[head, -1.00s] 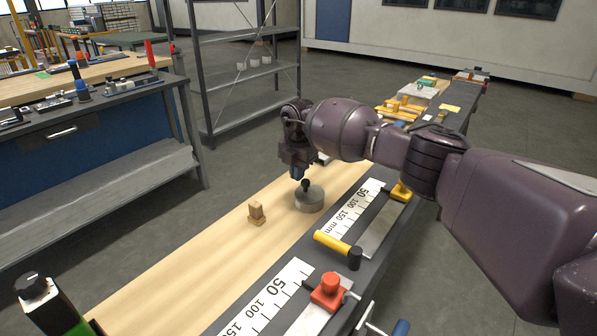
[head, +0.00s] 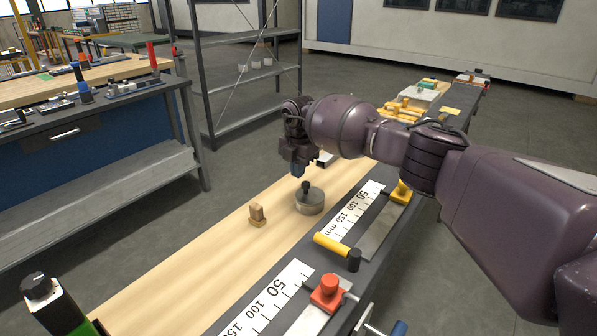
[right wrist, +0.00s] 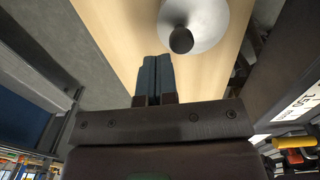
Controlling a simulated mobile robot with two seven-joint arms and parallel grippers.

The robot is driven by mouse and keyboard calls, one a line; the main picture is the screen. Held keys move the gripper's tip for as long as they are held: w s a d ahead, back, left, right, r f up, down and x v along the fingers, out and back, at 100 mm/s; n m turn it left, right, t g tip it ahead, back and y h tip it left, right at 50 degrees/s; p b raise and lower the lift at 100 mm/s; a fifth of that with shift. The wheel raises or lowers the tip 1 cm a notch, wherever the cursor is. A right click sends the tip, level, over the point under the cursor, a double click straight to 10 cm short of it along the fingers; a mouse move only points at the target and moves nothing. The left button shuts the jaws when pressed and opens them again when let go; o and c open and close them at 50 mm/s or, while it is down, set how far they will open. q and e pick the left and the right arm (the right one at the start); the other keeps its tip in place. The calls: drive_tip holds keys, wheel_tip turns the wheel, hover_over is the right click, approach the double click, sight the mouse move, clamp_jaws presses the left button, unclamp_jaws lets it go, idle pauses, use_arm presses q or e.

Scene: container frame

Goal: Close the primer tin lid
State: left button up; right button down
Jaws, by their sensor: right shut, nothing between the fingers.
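The primer tin (head: 310,205) is a low round grey tin standing on the light wooden strip. Its pale lid (head: 316,193) with a black knob (head: 306,187) lies on top and looks level; I cannot tell how tightly it sits. In the right wrist view the lid (right wrist: 212,18) and its black knob (right wrist: 181,40) are at the top, partly cut off. My right gripper (head: 297,172) is just above and behind the knob, pointing down. Its blue fingers (right wrist: 155,72) are together and empty, apart from the knob in the wrist view. My left gripper is out of view.
A small wooden block piece (head: 257,215) stands left of the tin. A yellow-handled tool (head: 338,246) and a red-topped clamp (head: 327,290) lie along the dark bench edge at right. The wooden strip in front is clear. A metal shelf (head: 245,80) stands behind.

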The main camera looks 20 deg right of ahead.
sight(299, 191)
wheel_tip(299, 191, up, 11)
drive_tip(key=p, duration=0.2)
drive_tip(key=shift+f, duration=0.15)
drive_tip(key=shift+s, duration=0.15)
